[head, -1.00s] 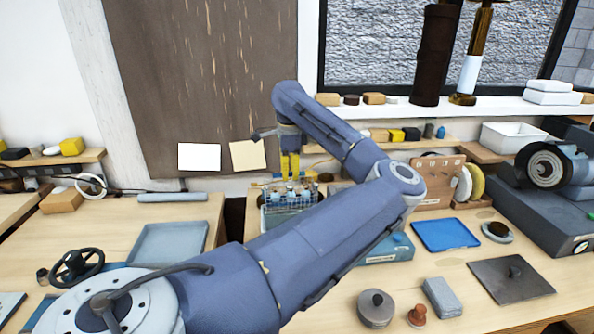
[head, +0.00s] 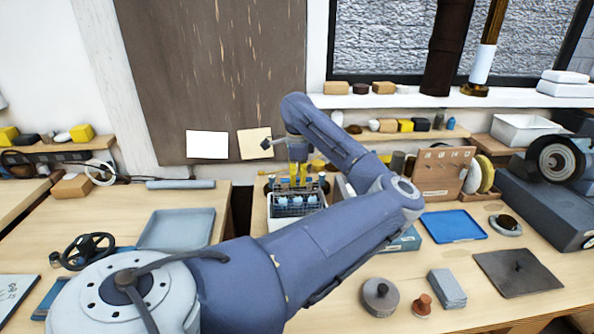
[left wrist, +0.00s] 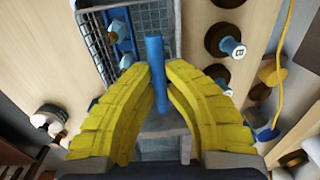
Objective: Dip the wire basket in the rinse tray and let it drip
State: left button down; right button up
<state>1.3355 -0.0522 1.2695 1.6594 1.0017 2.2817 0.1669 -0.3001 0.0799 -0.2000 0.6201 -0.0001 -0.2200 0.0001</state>
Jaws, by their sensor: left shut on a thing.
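The wire basket (head: 297,208) is a dark wire cage with small blue-and-metal parts in it. It sits low at the pale rinse tray (head: 281,225), behind my left forearm. I cannot tell how deep it is in the tray, or whether its bottom touches. My left gripper (head: 299,174) is above the basket with its yellow fingers pointing down. In the left wrist view, the fingers (left wrist: 160,88) are shut on the basket's blue handle (left wrist: 155,48). Part of the basket's wire mesh (left wrist: 152,18) shows beyond them. My right gripper is not in view.
A grey tray (head: 177,229) lies on the left bench. Dark round holders (left wrist: 223,40) stand close to the basket. A gap separates the benches.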

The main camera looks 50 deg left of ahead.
pick_arm(q)
jog(key=shift+f, duration=3.1)
